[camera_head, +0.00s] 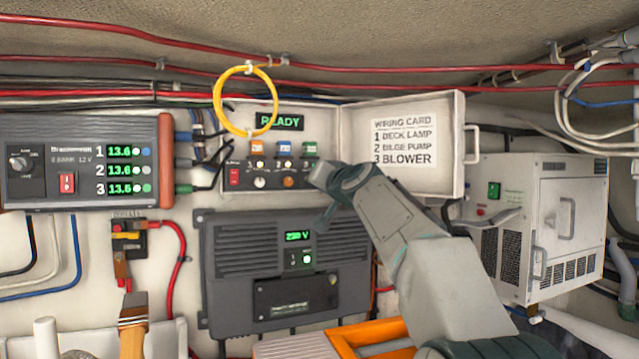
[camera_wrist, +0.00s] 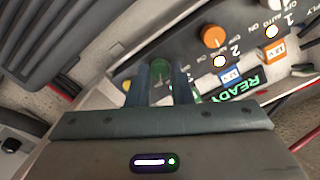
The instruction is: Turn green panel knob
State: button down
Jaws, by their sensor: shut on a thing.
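The control panel (camera_head: 270,184) is inside an open white box on the wall. It has a row of orange, blue and green labels above its knobs, and its display (camera_head: 278,121) reads READY. In the wrist view a green knob (camera_wrist: 160,70) sits between the two fingers of my gripper (camera_wrist: 160,84), which is shut on it. In the head view my gripper (camera_head: 318,178) covers the right end of the panel, so the green knob is hidden there. The orange knob (camera_head: 289,182) and the white knob (camera_head: 260,182) stand to the left; the orange one (camera_wrist: 213,36) also shows in the wrist view.
The box's open door (camera_head: 452,130) carries a wiring card and stands right of the panel. A yellow cable loop (camera_head: 218,100) hangs before the box's left side. A grey inverter (camera_head: 225,262) is below, a battery charger (camera_head: 90,190) left, a white cabinet (camera_head: 565,215) right.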

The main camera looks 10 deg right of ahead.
jog(key=shift+m, duration=1.5)
jog(key=c, duration=1.3)
grip_release()
jog(key=shift+s, duration=0.1)
jog(key=s+d+b, duration=0.2)
jog(key=s+b, duration=0.3)
jog(key=s, duration=0.8)
jog(key=shift+s+d+b, duration=0.2)
jog(key=shift+d+b, duration=0.15)
jog(key=shift+b, duration=0.05)
